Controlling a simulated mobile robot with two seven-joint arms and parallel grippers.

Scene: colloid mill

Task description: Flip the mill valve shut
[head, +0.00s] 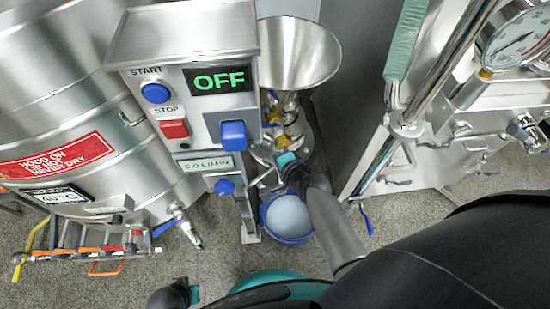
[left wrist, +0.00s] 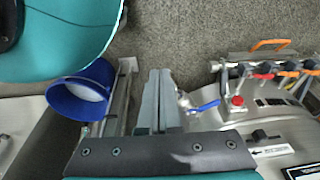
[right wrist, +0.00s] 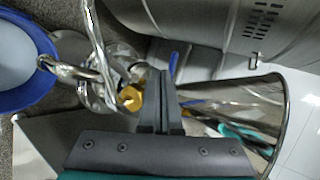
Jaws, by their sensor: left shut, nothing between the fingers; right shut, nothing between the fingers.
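The mill (head: 285,112) stands under a steel funnel hopper, right of the control box. Brass fittings (head: 283,141) show on it, with small blue parts close by. My right gripper (head: 284,160) is just below these fittings and hides part of them. In the right wrist view the shut, empty fingers (right wrist: 166,78) reach beside a brass fitting (right wrist: 131,97). A narrow blue piece, perhaps the valve lever (right wrist: 173,64), shows at the fingertips; contact cannot be told. My left gripper (head: 194,293) is low in the head view, and its shut, empty fingers show in the left wrist view (left wrist: 160,78).
A blue bucket (head: 263,222) with pale contents stands below the mill. The control box (head: 190,100) reads OFF. A steel tank (head: 60,110) with a blue-handled tap (head: 186,225) stands left, beside a tool rack (head: 85,252). Steel equipment (head: 450,130) with a gauge stands right.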

